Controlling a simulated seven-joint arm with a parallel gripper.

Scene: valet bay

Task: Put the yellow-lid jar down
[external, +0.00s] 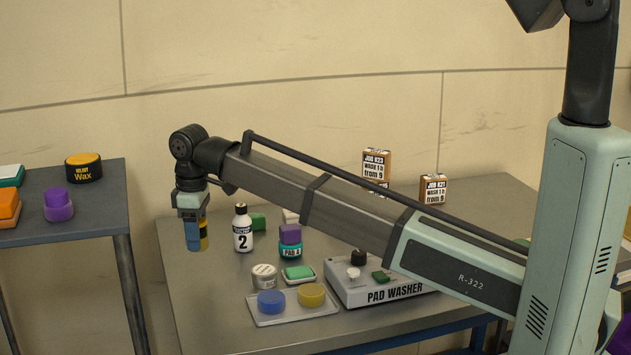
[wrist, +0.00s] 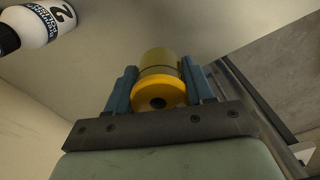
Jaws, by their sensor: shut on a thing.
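My gripper (external: 195,238) points down near the left edge of the central table, shut on the yellow-lid jar (external: 204,236). In the external view a finger hides most of the jar. In the wrist view the jar (wrist: 158,92) sits between both blue fingers, its yellow ring with a dark centre facing the camera. Whether its far end touches the table or hangs above it, I cannot tell.
The table (external: 205,305) has a white bottle marked 2 (external: 242,230) just right of my gripper. Beyond are a purple-topped pad container (external: 290,240), a tray (external: 290,318) with blue and yellow pads, and the pad washer (external: 380,290). A side table (external: 110,200) stands left across a gap.

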